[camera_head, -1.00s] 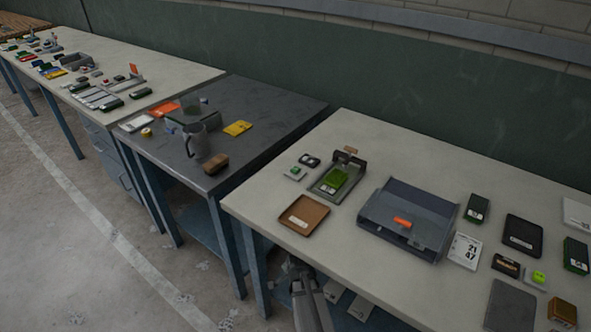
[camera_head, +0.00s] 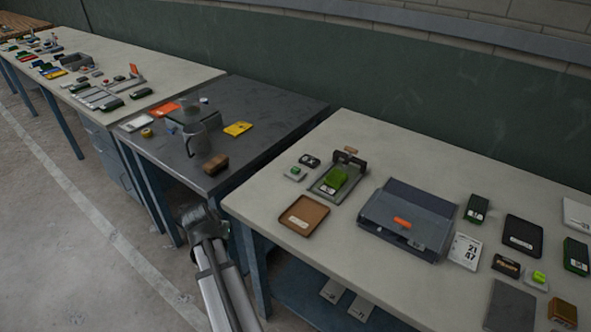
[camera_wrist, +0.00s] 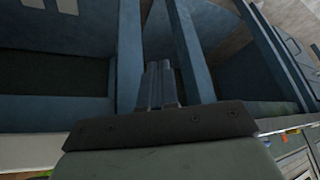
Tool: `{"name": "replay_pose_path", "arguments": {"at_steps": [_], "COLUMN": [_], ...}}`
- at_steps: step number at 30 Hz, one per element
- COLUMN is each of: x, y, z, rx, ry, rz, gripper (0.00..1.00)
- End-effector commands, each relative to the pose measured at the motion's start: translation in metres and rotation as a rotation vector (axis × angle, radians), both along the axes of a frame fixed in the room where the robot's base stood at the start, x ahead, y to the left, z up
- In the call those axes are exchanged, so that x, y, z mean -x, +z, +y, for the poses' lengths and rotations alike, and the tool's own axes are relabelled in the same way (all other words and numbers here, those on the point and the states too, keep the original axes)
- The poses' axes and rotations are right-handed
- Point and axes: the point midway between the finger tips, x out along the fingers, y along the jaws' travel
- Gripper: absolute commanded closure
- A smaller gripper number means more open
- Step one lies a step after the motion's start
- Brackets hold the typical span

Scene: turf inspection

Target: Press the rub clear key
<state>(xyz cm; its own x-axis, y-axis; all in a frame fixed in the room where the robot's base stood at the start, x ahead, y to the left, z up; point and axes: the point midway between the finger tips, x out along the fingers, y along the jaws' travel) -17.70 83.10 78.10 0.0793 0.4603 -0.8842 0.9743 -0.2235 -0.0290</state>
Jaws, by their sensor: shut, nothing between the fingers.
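No label reading "rub clear" is legible. Two small key-like units show in the head view: a pale one with a green top (camera_head: 295,173) at the left of the pale bench, and one with a bright yellow-green top (camera_head: 539,277) at the right. I cannot tell which is the rub clear key. My gripper shows in the wrist view with its two fingers (camera_wrist: 160,68) together and empty, in front of blue bench framing. In the head view my arm reaches up beside the gap between the benches, away from both units.
The pale bench (camera_head: 260,190) holds a brown tray (camera_head: 303,215), a fixture with a green block (camera_head: 335,179), a grey bin (camera_head: 408,215) and several small devices. Blue bench legs (camera_head: 257,265) stand near my arm.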

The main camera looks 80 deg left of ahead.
Motion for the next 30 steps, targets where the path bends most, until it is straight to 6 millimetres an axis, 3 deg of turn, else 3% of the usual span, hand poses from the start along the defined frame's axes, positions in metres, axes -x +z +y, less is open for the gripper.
{"name": "replay_pose_path", "arguments": {"at_steps": [6, 10, 21, 30], "x": [0.022, 0.009, -0.102, -0.194], "y": [0.072, 0.116, 0.171, 0.208], "z": [-0.010, 0.006, 0.091, 0.140], "rx": [-0.014, -0.012, 0.022, 0.050], "ry": [0.164, 0.199, 0.017, -0.140], "rz": [-0.162, -0.274, -0.435, -0.525], "gripper": [1.00, 1.00, 1.00, 1.00]}}
